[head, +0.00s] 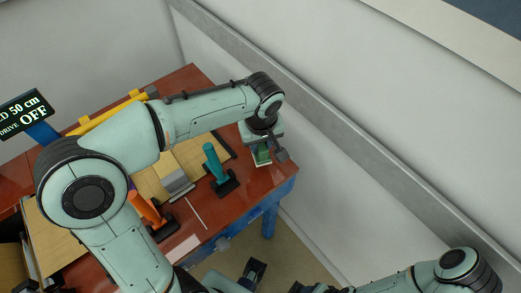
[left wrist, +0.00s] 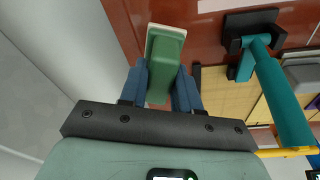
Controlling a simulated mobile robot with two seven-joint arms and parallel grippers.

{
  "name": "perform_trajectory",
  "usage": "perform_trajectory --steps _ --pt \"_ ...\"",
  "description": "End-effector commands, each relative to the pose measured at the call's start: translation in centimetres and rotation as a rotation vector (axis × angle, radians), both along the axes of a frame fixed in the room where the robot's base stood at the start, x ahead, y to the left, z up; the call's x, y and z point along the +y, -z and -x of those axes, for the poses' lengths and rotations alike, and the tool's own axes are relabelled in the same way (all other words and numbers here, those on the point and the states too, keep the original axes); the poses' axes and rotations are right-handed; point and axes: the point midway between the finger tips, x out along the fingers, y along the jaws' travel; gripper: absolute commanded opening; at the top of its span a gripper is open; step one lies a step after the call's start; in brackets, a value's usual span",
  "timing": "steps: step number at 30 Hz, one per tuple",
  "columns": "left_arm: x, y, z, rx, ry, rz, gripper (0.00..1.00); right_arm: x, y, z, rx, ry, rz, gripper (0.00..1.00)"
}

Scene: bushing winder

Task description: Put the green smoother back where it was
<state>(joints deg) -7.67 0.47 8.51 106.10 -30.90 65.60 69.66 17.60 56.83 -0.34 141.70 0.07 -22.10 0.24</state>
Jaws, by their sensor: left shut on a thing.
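The green smoother (head: 262,157) is a small green block with a pale pad along one end. It is between the fingers of my left gripper (head: 264,149), which is shut on it at the right edge of the red-brown table. In the left wrist view the smoother (left wrist: 165,58) points away from the camera, between the blue fingers of the gripper (left wrist: 162,88). I cannot tell whether its pad touches the table. My right arm (head: 455,268) is at the lower right, and its finger state is unclear.
A teal-handled tool (head: 213,162) stands in a black holder left of the smoother; it also shows in the left wrist view (left wrist: 280,95). An orange-handled tool (head: 147,208) and a grey block (head: 176,183) are farther left. A wall (head: 350,165) runs right of the table (head: 262,184).

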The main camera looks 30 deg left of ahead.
Motion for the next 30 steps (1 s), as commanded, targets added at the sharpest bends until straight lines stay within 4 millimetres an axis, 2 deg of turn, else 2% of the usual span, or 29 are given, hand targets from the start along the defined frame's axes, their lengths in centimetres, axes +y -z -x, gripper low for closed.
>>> perform_trajectory --steps 3,7,20,21,22,23,30 --pt "0.1 2.1 0.1 0.005 -0.001 -0.001 0.0 0.0 0.4 0.1 0.001 0.0 0.0 0.57" --pt "0.1 3.6 0.1 0.003 -0.001 -0.001 0.0 0.0 0.6 0.2 0.002 0.0 0.0 0.57" --pt "0.0 4.2 0.0 0.001 -0.001 0.0 0.0 0.0 1.0 0.3 0.003 0.0 0.0 0.57" --pt "0.0 4.1 0.0 0.001 0.0 0.0 0.45 0.0 0.9 0.3 0.003 0.0 0.0 0.57" --pt "0.0 4.0 0.0 0.001 0.0 0.0 0.55 0.0 0.8 0.3 0.003 0.0 0.0 0.57" --pt "0.0 4.0 0.0 0.001 0.0 0.0 0.57 0.0 0.8 0.3 0.003 0.0 0.0 0.57" --pt "0.0 4.0 0.0 0.001 0.0 0.0 0.57 0.0 0.8 0.3 0.003 0.0 0.0 0.57"
